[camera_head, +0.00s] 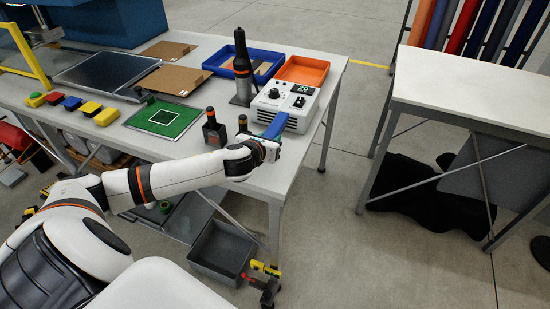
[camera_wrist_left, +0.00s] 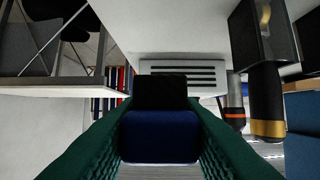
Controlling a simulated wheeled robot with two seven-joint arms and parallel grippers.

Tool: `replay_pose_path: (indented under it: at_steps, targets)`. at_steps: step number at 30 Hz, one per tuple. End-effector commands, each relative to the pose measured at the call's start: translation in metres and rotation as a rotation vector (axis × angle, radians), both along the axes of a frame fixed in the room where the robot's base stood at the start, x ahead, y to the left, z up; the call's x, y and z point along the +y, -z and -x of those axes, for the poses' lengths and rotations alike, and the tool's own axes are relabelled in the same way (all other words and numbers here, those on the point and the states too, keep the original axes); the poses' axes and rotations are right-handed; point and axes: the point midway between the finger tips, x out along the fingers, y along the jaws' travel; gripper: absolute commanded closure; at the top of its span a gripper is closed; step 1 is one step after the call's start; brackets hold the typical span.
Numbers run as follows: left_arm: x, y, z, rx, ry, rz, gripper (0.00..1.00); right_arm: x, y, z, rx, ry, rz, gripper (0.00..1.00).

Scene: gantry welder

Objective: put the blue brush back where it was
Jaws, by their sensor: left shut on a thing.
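The blue brush (camera_head: 276,125) is in my left gripper (camera_head: 268,149), above the right front part of the white table (camera_head: 268,182). In the head view its blue part slants up from the fingers, in front of the white control box. In the left wrist view the brush (camera_wrist_left: 160,137) shows as a blue block with a dark end beyond it, squeezed between two green fingers. The vented face of the control box (camera_wrist_left: 183,72) lies beyond it. Whether the brush touches the table or the box I cannot tell. My right gripper is not in view.
The white control box (camera_head: 289,94) and a black tool on a stand (camera_head: 242,64) stand close by. Small dark holders (camera_head: 212,130) are left of the gripper. A green mat (camera_head: 163,117), blue tray (camera_head: 268,55) and orange tray (camera_head: 303,70) lie on the table.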

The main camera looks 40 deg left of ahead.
Motion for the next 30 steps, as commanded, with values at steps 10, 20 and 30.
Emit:
replay_pose_path:
  at_steps: [10,20,30]
  targets:
    - [0.001,0.055,-0.001,0.003,-0.005,0.004,0.94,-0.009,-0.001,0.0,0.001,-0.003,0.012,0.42]
    - [0.001,0.094,-0.001,0.004,-0.005,0.002,0.94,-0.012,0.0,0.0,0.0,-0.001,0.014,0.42]
    - [0.001,0.098,-0.001,0.002,-0.003,0.002,0.94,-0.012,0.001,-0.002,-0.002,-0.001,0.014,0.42]
